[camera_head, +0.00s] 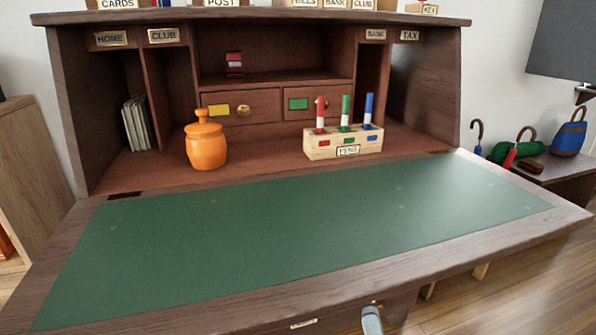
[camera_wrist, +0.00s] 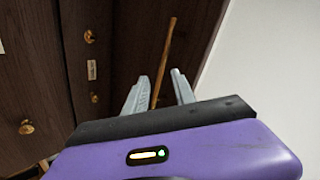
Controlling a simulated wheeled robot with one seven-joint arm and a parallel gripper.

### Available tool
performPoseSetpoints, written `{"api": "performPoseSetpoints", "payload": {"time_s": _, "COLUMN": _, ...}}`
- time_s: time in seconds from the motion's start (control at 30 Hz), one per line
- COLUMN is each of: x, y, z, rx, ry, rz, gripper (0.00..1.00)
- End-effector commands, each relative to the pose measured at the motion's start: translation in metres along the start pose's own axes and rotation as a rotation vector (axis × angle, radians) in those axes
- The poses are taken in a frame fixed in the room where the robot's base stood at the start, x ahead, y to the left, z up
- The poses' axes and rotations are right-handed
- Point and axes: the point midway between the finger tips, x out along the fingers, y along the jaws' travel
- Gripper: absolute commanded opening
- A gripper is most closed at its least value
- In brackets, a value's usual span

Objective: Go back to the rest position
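My gripper (camera_wrist: 159,76) shows in the wrist view, with its two grey fingers apart. Nothing is seen clamped between them. A thin wooden bar (camera_wrist: 166,50) shows in the gap beyond the fingers and touches neither as far as I can see. Dark wood fronts with brass knobs (camera_wrist: 89,37) stand to the left of the fingers. In the head view a pale grey tip (camera_head: 371,320), which looks like part of my gripper, shows at the bottom edge, in front of the desk's lower drawer front.
The desk's green writing surface (camera_head: 290,230) is bare. Behind it stand an orange jar (camera_head: 206,147) and a pen block (camera_head: 343,145) with red, green and blue pens. A wooden cabinet (camera_head: 30,180) is at left. A low bench (camera_head: 565,170) with umbrellas is at right.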

Motion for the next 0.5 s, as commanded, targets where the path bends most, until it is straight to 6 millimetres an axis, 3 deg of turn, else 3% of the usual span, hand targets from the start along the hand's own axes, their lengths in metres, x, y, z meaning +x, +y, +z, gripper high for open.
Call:
{"api": "performPoseSetpoints", "payload": {"time_s": 0.17, "x": -0.041, "y": 0.001, "z": -0.007, "rx": -0.359, "ry": -0.082, "rz": 0.157, "gripper": 0.32}}
{"api": "performPoseSetpoints", "payload": {"time_s": 0.5, "x": -0.154, "y": -0.021, "z": -0.032, "rx": -0.931, "ry": -0.396, "rz": 0.455, "gripper": 0.32}}
